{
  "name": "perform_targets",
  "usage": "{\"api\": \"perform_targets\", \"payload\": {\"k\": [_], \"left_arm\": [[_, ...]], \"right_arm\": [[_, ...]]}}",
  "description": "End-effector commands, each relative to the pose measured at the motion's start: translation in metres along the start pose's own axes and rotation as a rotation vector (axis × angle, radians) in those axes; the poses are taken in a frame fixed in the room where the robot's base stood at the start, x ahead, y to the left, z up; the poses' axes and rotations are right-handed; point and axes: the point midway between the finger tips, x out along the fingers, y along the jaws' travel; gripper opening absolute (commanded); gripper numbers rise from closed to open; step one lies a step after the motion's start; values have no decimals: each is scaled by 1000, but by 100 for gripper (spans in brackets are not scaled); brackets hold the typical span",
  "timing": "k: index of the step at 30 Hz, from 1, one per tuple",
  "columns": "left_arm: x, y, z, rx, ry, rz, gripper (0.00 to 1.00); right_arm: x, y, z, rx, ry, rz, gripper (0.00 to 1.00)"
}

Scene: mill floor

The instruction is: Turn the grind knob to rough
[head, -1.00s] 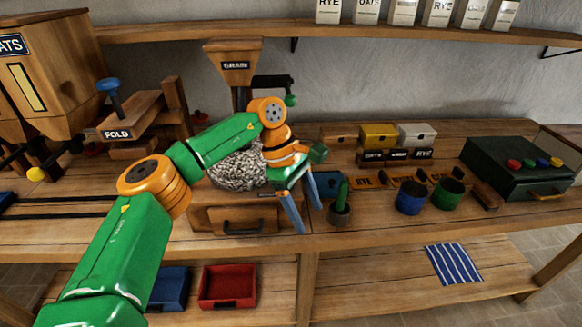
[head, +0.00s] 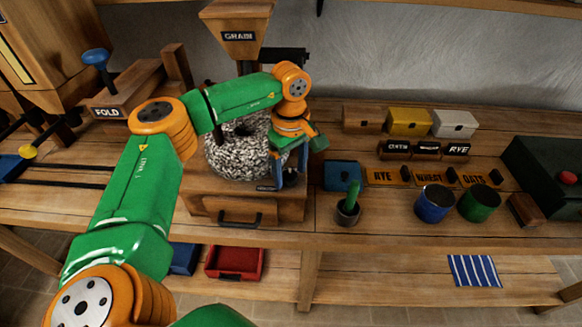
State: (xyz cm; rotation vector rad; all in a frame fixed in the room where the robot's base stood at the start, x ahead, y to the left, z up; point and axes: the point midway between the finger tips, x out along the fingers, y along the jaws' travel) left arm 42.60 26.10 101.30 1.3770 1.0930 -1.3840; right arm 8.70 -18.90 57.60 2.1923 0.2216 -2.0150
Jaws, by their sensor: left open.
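The mill has a wooden hopper (head: 236,32) marked GRAIN above a round speckled stone (head: 235,160), on a wooden base (head: 212,195) with a drawer. A small dark label (head: 266,188) sits on the base's top front edge, too small to read. My left gripper (head: 290,178) reaches across the stone and points down at the base's right front corner, its blue fingers apart. I cannot make out the grind knob; the gripper and arm cover part of that corner. Whether the fingers touch anything is unclear. My right gripper is not in view.
The FOLD device (head: 125,100) stands left. A red bin (head: 235,262) is below.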

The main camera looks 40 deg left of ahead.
Motion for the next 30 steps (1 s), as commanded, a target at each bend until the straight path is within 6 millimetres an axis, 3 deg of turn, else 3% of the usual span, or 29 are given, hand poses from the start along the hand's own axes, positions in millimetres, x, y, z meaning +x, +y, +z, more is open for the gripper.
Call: {"api": "perform_targets", "payload": {"k": [2,9,10,20,30], "left_arm": [[0,0,0,0,0,0,69],[0,0,0,0,0,0,4],[0,0,0,0,-1,0,0],[0,0,0,-46,0,-1,0],[0,0,0,-294,-1,-2,0]], "right_arm": [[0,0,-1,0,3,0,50],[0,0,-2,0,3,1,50],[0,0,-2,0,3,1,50],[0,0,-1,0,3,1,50],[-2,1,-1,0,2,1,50]]}}
